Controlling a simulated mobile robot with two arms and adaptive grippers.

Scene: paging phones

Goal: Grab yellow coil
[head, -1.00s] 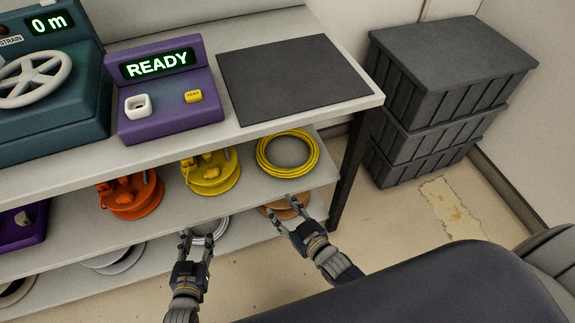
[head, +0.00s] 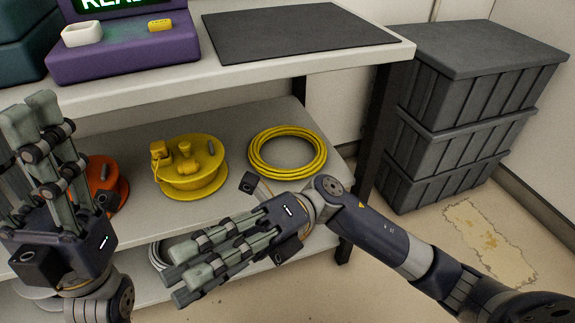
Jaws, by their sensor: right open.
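The yellow coil (head: 287,135) is a ring of cable lying flat near the right end of the shelf under the counter. It is in full view and nothing holds it. My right gripper (head: 188,282) is open and empty. It is in front of the shelf edge, below and left of the coil in the picture, with its fingers pointing left, apart from the coil. My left gripper (head: 32,112) is at the left, fingers pointing up, in front of the counter. I cannot tell how far its fingers are apart.
A yellow reel (head: 190,168) stands just left of the coil, and an orange reel (head: 105,183) further left. The counter (head: 345,65) overhangs the shelf. A dark table leg (head: 378,125) and stacked grey crates (head: 455,125) are to the right.

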